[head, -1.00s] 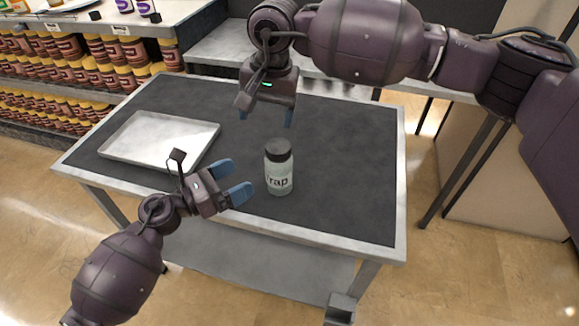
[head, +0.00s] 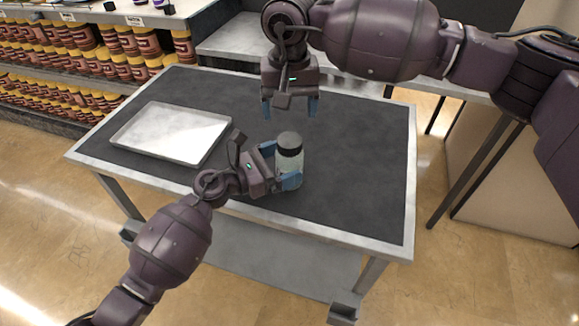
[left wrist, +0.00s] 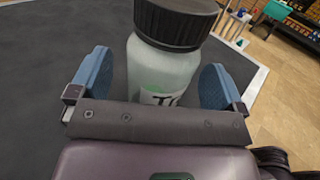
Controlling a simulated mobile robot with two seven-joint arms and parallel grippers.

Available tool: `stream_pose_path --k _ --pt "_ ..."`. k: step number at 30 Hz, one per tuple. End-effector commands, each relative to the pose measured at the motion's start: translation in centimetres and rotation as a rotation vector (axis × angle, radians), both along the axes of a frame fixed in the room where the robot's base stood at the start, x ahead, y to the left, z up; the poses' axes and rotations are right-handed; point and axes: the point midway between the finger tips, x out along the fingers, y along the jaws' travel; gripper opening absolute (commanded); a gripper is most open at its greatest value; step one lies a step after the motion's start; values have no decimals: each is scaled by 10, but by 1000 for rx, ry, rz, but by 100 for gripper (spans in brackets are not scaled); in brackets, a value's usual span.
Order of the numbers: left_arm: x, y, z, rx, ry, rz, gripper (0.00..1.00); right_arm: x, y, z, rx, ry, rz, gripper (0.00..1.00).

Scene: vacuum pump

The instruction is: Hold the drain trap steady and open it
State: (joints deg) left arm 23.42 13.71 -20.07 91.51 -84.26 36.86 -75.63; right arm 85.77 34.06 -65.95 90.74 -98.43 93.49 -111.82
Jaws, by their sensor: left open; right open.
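The drain trap (head: 291,165) is a pale, see-through jar with a black screw lid (head: 289,141), upright on the dark table top. In the left wrist view the jar (left wrist: 160,72) shows part of its label and its black lid (left wrist: 176,22). My left gripper (head: 280,166) is open, with its blue fingers on either side of the jar's body; a gap shows beside each finger in the left wrist view (left wrist: 158,82). My right gripper (head: 290,106) is open and empty, pointing down above the table, behind and higher than the lid.
A shallow metal tray (head: 122,141) lies on the left of the table (head: 365,180). The right part of the table top is clear. Shelves with several jars (head: 60,58) stand at the back left, and a grey bench (head: 225,50) stands behind.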

Motion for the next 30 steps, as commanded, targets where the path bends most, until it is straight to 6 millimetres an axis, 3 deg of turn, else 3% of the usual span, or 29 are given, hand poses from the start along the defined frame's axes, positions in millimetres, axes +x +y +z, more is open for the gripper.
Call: stream_pose_path --k 6,17,30 --pt "8 -15 0 -1 0 0 95 0 0 0 0 0 0 77" --pt "9 -18 0 0 0 0 94 0 0 0 0 0 0 77" --pt "9 -17 0 0 0 0 26 0 0 0 0 0 0 77"
